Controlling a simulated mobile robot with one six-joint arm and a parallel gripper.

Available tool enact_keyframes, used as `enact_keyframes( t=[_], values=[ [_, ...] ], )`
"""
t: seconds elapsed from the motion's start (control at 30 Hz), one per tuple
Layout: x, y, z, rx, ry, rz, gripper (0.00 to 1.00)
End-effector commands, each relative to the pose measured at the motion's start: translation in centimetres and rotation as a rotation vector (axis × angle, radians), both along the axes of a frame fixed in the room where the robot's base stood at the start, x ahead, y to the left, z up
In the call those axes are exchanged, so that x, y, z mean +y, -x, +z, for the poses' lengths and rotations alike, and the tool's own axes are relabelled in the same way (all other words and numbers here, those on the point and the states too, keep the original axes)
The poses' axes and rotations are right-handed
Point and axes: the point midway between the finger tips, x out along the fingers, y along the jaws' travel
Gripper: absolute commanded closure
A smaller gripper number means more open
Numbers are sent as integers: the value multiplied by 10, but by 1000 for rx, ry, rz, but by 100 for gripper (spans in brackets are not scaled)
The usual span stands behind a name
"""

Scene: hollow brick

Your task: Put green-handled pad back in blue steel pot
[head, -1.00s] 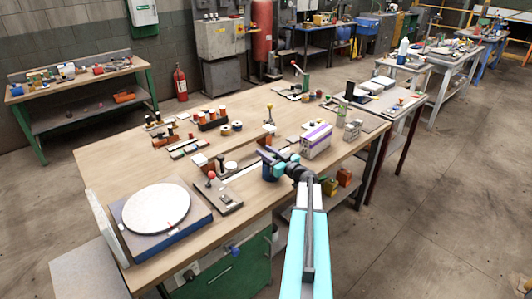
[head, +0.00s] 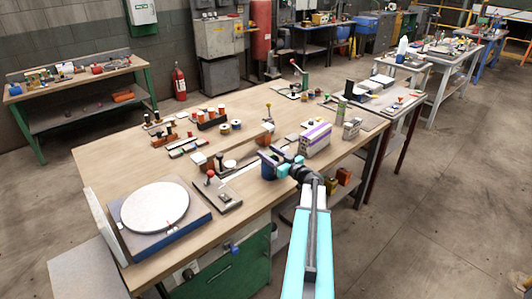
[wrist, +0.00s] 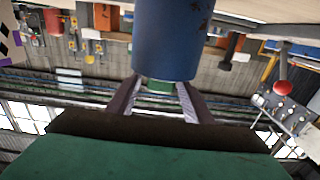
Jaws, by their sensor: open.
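The blue steel pot (head: 267,172) stands near the front edge of the wooden bench in the head view. It fills the top middle of the wrist view (wrist: 168,38), which is upside down. A small green piece (wrist: 160,86), seemingly the pad's handle, shows at the pot's rim end. The rest of the pad is hidden, and I cannot tell how deep it sits. My gripper (head: 272,155) is open beside the pot's top. In the wrist view its two fingers (wrist: 158,100) stand apart on either side of the green piece.
A white box with a purple stripe (head: 315,139) stands right of the pot. A round white plate (head: 155,206) on a blue base is at the bench's front left. A red-knobbed tool (head: 210,174) lies left of the pot. Bare wood (head: 120,165) lies at the left.

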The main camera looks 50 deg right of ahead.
Motion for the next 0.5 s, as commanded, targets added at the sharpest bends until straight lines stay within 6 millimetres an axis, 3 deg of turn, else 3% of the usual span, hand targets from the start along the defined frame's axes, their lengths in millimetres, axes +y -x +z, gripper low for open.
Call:
enact_keyframes(
  t=[0.5],
  values=[
    [6, 76, -1, 0, 0, -2, 54]
  ],
)
